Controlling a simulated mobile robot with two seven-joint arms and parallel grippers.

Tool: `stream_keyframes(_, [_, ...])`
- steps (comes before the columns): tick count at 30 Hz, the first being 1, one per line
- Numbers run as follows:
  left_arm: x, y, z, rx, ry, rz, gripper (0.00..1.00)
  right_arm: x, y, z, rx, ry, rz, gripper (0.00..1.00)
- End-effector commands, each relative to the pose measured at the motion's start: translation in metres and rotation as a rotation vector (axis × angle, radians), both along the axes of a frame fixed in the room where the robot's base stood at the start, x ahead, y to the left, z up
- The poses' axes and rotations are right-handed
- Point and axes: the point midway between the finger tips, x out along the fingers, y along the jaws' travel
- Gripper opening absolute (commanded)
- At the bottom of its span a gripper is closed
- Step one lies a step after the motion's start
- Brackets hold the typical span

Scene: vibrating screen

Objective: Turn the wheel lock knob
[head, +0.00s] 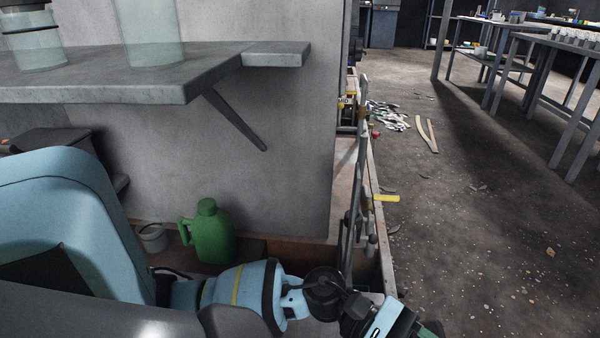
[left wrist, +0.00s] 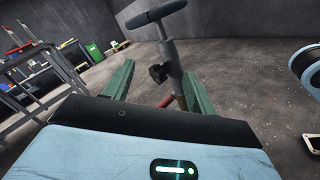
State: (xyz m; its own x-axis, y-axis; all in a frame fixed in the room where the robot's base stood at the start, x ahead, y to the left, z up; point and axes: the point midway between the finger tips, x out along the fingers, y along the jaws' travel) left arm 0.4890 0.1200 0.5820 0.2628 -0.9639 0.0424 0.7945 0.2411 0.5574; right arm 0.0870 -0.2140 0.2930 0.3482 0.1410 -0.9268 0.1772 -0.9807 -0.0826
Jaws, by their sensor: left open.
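A grey post (left wrist: 171,55) with a dark T-shaped handle (left wrist: 155,14) on top stands ahead in the left wrist view. A small black knob (left wrist: 158,73) sticks out from the side of the post. My left gripper (left wrist: 158,69) is open, and its two green fingers stand on either side of the knob and post in that view. I cannot tell whether either finger touches them. In the head view my left gripper (head: 405,325) is partly cut off at the bottom edge, and I cannot make out the knob there. My right gripper is not in view.
A grey shelf (head: 275,52) juts out at upper left. A green jug (head: 210,238) stands below it by the wall. A yellow handle (head: 386,198) sticks out near the metal rails. Worktables (head: 548,40) stand far right, and the floor before them is mostly clear.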

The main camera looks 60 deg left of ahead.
Motion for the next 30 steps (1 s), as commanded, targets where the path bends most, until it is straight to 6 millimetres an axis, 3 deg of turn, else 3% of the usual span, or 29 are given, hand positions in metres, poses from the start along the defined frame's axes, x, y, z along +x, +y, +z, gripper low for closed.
stream_keyframes(14, [-0.020, 0.010, -0.015, -0.477, 0.726, 0.210, 0.57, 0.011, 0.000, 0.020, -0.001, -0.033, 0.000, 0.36])
stream_keyframes(30, [-0.059, 0.045, -0.067, -1.068, 1.494, 0.449, 0.57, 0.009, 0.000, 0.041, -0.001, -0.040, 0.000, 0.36])
